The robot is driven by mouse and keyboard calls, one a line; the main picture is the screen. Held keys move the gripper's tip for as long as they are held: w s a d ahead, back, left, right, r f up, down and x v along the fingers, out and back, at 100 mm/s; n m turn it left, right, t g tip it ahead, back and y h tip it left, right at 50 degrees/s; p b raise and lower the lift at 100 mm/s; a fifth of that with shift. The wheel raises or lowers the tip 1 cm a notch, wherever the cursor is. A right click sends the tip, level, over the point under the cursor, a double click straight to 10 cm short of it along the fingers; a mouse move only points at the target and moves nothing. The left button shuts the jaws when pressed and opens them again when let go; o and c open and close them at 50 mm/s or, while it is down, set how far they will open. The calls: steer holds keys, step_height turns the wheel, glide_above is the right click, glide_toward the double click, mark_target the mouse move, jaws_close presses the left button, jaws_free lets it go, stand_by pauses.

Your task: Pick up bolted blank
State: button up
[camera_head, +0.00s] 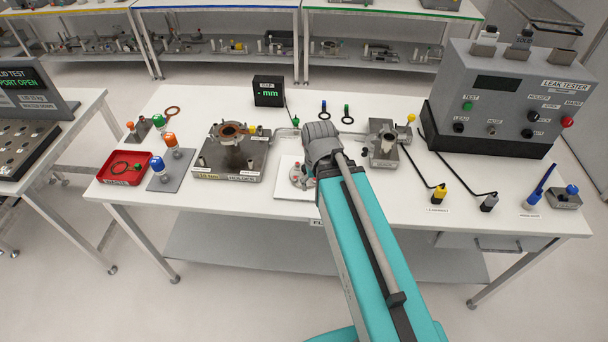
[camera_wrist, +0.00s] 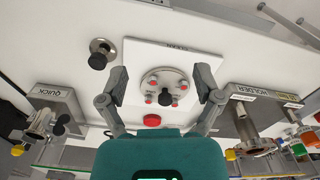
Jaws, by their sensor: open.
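The bolted blank (camera_wrist: 164,87) is a round silver flange with several red-marked bolts around its rim and a black knob in the middle. It lies on a white mat (camera_wrist: 205,60). In the wrist view my gripper (camera_wrist: 160,84) is open, with one finger on each side of the blank and gaps between them. In the head view the blank (camera_head: 300,176) shows only in part at the left of my arm, which hides the rest of it.
A metal ring with a black knob (camera_wrist: 100,50) and a red disc (camera_wrist: 152,120) lie near the blank. The fixture marked HOLDER (camera_head: 230,150) stands left, a metal fixture (camera_head: 384,150) right. The leak tester (camera_head: 510,100) fills the right rear.

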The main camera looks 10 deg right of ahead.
steer(key=w+r+m+p, duration=0.4)
steer(key=w+m, duration=1.2)
steer(key=m, duration=0.5)
steer(key=shift+d, duration=0.15)
steer(key=shift+s+f, duration=0.1)
step_height(320, 180, down, 8)
steer(key=b, duration=0.8)
steer(key=shift+f+b, duration=0.25)
steer(key=shift+b, duration=0.15)
steer(key=shift+d+f+b, duration=0.1)
steer(key=shift+f+b, duration=2.5)
steer(key=shift+c, duration=0.2)
jaws_close()
